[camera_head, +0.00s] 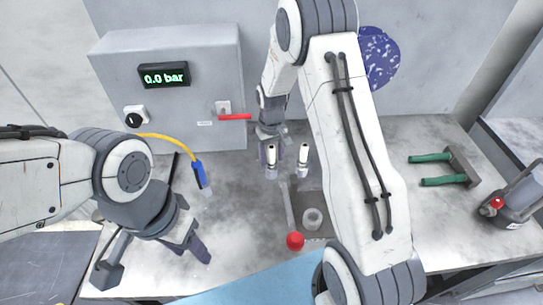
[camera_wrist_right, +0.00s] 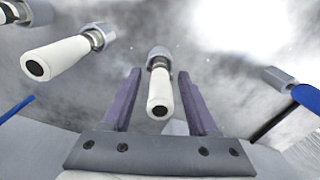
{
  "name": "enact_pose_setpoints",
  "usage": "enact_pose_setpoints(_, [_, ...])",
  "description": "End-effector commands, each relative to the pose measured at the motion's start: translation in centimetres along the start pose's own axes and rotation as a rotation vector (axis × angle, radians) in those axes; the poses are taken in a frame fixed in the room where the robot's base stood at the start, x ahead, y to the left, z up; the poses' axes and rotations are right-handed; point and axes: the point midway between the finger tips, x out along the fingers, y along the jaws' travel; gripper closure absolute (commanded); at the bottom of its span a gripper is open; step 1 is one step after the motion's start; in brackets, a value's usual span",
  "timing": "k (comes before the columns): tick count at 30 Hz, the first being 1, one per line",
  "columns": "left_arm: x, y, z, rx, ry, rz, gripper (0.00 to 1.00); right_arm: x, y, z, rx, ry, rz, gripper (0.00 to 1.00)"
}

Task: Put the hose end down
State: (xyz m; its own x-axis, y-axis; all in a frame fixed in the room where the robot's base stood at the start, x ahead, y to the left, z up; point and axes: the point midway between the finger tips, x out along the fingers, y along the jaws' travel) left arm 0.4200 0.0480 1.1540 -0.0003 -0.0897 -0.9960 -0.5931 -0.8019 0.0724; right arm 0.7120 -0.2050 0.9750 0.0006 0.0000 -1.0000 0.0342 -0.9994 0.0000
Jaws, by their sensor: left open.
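The hose end (camera_head: 201,176) is a blue grip with a pale metal tip, on a yellow hose (camera_head: 165,138), lying at the left of the work surface. The right wrist view shows its blue grip and metal tip (camera_wrist_right: 283,79) at the right edge. My left gripper (camera_head: 196,248) is open and empty, below the hose end and apart from it. My right gripper (camera_wrist_right: 160,75) is open, its two purple fingers spread either side of a white-handled metal fitting (camera_wrist_right: 160,92), with gaps visible. In the head view its fingers are hard to make out.
A second white-handled fitting (camera_head: 303,153) stands close by. A red-knobbed lever (camera_head: 295,241) and pale ring (camera_head: 313,218) sit in front. A green-handled tool (camera_head: 435,181) lies right.

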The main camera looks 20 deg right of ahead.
Motion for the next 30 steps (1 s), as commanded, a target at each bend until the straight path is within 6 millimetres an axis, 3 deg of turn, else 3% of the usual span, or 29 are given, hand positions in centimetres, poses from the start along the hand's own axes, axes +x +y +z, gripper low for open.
enact_pose_setpoints(7, [0.2, 0.0, 0.0, 0.000, 0.000, 0.000, 0.50, -1.1, 0.0, -0.1, 0.000, 0.003, 0.000, 0.41])
enact_pose_setpoints(21, [2.4, -0.2, 0.1, 0.001, 0.000, 0.000, 0.50, -10.3, 0.0, -0.1, 0.000, 0.005, 0.000, 0.41])
enact_pose_setpoints(30, [2.6, -0.2, 0.1, 0.001, 0.000, 0.000, 0.50, -12.4, -0.1, 0.1, -0.002, 0.000, 0.000, 0.41])
